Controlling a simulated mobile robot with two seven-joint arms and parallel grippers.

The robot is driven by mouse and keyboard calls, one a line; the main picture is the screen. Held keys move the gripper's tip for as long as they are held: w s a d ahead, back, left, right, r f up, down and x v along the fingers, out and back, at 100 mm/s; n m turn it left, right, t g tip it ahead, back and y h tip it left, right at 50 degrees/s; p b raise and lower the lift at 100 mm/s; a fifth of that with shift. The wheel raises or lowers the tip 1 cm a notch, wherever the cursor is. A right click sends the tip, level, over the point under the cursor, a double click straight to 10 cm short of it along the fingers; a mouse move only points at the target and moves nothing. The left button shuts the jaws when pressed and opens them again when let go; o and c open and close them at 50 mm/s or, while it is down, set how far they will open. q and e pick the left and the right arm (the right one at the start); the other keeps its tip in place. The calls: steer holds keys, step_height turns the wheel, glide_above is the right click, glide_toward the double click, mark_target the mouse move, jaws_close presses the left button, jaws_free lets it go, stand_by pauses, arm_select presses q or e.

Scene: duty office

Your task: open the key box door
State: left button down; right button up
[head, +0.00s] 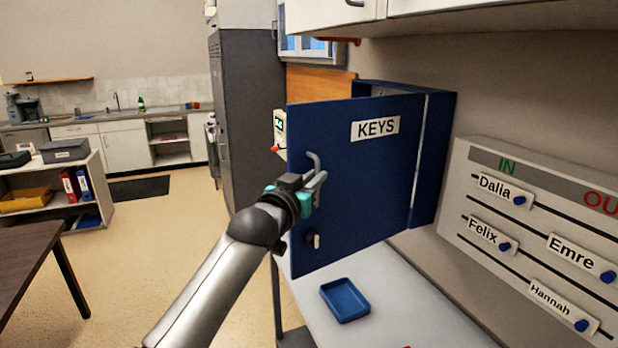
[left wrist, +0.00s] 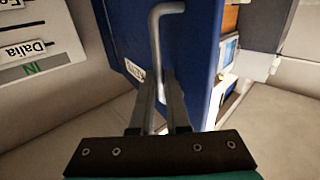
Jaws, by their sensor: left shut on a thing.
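The dark blue key box door (head: 365,190), labelled KEYS, stands swung out from the blue key box (head: 440,160) on the wall, hinged on its right side. The box's inside is mostly hidden behind the door. My left gripper (head: 316,182) is shut on the grey door handle (head: 316,160) near the door's left edge. In the left wrist view, the fingers (left wrist: 164,95) close around the bar handle (left wrist: 154,50), and the door's blue face (left wrist: 195,50) lies just beyond. A small knob (head: 313,240) sits low on the door. My right gripper is not in view.
A white counter (head: 385,290) with a blue tray (head: 345,299) lies below the door. An IN/OUT name board (head: 540,235) is on the wall at right. A white cabinet (head: 450,12) hangs above. A dark tall cabinet (head: 250,110) stands behind left. Floor at left is open.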

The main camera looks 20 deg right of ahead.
arm_select(q)
steer(key=shift+s+d+r, duration=0.2)
steer(key=shift+d+r, duration=0.15)
steer(key=shift+d, duration=0.1)
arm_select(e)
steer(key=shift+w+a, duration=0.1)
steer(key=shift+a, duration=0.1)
arm_select(q)
steer(key=c, duration=1.3)
jaws_free()
steer(key=shift+o, duration=0.8)
steer(key=shift+w+d+f, duration=0.15)
steer(key=shift+d, duration=0.2)
steer(key=shift+o, duration=0.8)
steer(key=shift+d, duration=0.1)
steer(key=shift+o, duration=0.3)
steer(key=shift+f, duration=0.1)
steer(key=shift+w+a, duration=0.1)
steer(key=shift+a, duration=0.25)
steer(key=shift+f, duration=0.1)
